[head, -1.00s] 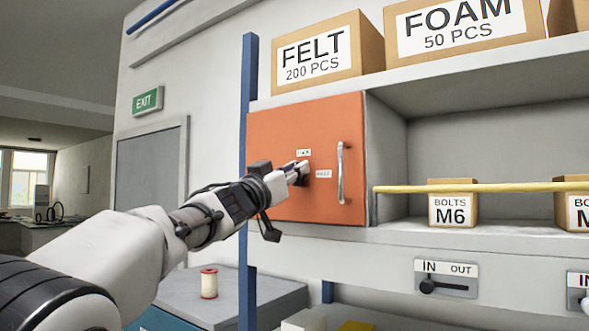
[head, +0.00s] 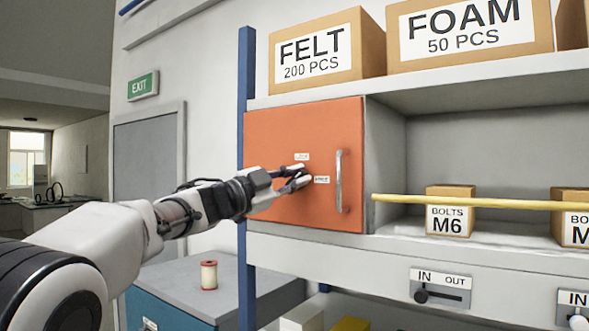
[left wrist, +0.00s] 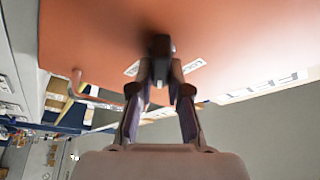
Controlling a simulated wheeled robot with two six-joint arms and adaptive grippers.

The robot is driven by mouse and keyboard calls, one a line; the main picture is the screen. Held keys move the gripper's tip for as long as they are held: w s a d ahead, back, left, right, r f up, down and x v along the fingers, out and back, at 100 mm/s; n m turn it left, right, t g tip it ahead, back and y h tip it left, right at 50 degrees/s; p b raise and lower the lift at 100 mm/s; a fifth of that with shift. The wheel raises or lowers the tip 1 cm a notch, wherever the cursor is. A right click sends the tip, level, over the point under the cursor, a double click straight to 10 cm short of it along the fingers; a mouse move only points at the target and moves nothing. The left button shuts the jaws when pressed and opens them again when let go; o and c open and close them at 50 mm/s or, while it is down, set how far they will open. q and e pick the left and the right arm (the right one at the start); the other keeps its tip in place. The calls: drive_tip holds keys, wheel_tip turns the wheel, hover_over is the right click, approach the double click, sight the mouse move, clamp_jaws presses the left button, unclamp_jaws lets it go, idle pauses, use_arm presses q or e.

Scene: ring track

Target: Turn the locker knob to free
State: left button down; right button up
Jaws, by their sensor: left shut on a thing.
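The orange locker door (head: 285,215) is closed, with a vertical metal handle (head: 339,180) on its right side. Two small white labels are on it, one above (head: 302,156) and one to the right (head: 321,180) of the fingertips; I cannot read them. My left gripper (head: 299,179) is at the door, left of the handle. In the left wrist view, the two fingers of my left gripper (left wrist: 160,75) close on the dark knob (left wrist: 160,44) against the orange face. In the head view the fingers mostly hide the knob, so its pointing direction is unclear. My right gripper is not in view.
A yellow bar (head: 470,202) runs across the open shelf right of the locker, before the M6 bolts box (head: 450,213). A blue post (head: 246,75) stands at the locker's left edge. A spool (head: 209,275) stands on a grey-topped cabinet below.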

use_arm(q)
drive_tip(key=shift+d+f+m+g+y, duration=0.1)
drive_tip(key=shift+m+g+y, duration=0.25)
drive_tip(key=shift+m, duration=1)
drive_tip(key=shift+a+f+m+g+y, duration=0.15)
drive_tip(key=shift+m+g, duration=0.35)
drive_tip(key=shift+m, duration=0.9)
drive_tip(key=shift+d+m+g+y, duration=0.15)
drive_tip(key=shift+m+g+y, duration=0.25)
drive_tip(key=shift+m, duration=0.95)
drive_tip(key=c, duration=1.1)
unclamp_jaws()
